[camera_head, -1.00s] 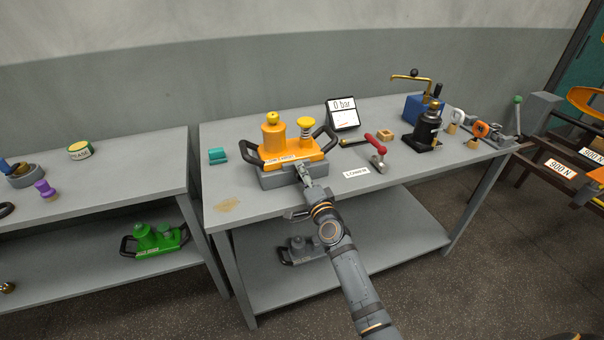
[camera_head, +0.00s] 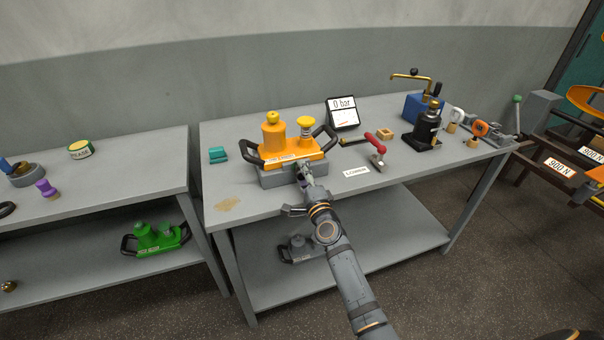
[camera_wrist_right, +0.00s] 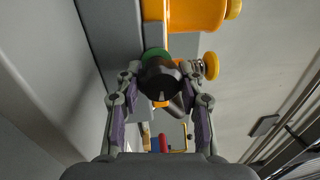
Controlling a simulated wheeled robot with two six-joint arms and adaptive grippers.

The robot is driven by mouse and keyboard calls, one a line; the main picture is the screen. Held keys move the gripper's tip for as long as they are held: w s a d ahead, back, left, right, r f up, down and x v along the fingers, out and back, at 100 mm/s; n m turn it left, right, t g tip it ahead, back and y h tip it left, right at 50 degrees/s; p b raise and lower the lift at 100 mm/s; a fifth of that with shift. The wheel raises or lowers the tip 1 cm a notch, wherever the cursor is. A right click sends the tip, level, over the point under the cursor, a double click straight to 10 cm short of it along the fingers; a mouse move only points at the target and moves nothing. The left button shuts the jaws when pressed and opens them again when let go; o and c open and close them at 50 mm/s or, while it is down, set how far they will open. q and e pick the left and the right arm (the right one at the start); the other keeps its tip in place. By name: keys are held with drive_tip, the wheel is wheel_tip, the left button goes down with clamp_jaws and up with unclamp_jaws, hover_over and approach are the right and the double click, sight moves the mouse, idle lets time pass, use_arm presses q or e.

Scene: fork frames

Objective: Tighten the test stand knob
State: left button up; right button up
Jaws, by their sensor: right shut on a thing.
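The test stand is a grey block (camera_head: 268,181) on the middle table, with an orange two-cylinder unit (camera_head: 285,156) seated on it. In the right wrist view a dark round knob (camera_wrist_right: 158,76) with a green ring behind it (camera_wrist_right: 154,53) sits at the side of the grey block (camera_wrist_right: 112,35). My right gripper (camera_head: 304,172) is at the front of the stand. In the wrist view its two fingers (camera_wrist_right: 160,88) are closed around the knob from both sides. In the head view the gripper hides the knob. My left gripper is not in view.
A gauge display (camera_head: 342,113) reading 0 bar stands behind the stand. A teal block (camera_head: 218,154) lies left.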

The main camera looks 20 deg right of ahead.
drive_tip(key=shift+f, duration=0.25)
drive_tip(key=o, duration=1.2)
drive_tip(key=shift+s+r, duration=0.1)
drive_tip(key=shift+r, duration=0.05)
drive_tip(key=s+f, duration=0.1)
drive_tip(key=s, duration=1.1)
drive_tip(key=shift+d+f, duration=0.15)
